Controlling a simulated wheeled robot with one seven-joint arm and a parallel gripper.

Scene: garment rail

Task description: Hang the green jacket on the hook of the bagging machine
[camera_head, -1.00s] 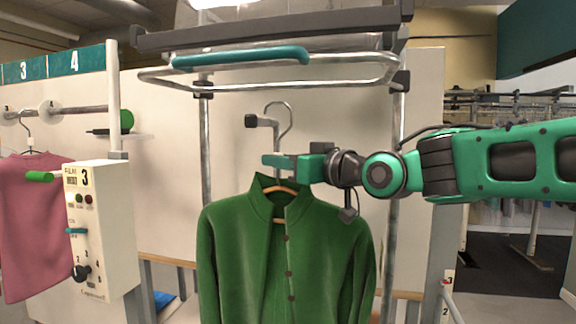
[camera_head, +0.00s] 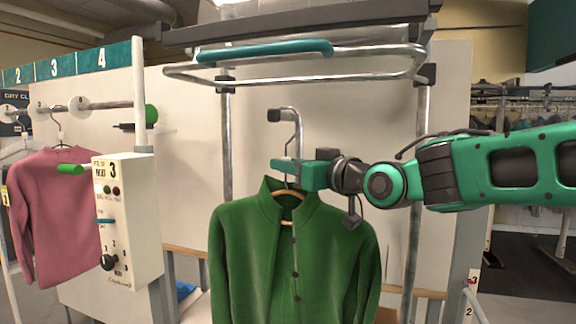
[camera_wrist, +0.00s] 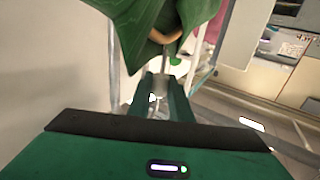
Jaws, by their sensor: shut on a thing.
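The green jacket (camera_head: 245,255) hangs upright on a hanger whose wooden shoulder (camera_head: 291,190) shows at the collar. My gripper (camera_head: 283,165) is shut on the hanger's metal neck, just above the collar. The bagging machine's hook (camera_head: 275,115) is a short metal bar with a dark end cap, above my gripper. The hanger's curved top (camera_head: 291,108) overlaps this bar, its loop at about bar height; I cannot tell whether it rests on it. In the wrist view, the jacket (camera_wrist: 140,25) is at the top, with the neck between my fingers (camera_wrist: 165,95).
The machine's frame (camera_head: 421,140) and upper metal loop with a teal bar (camera_head: 265,53) surround the hook. A control box (camera_head: 128,220) stands at left, near a pink sweater (camera_head: 60,200) on a rail (camera_head: 110,105). A pale panel (camera_head: 180,190) stands behind.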

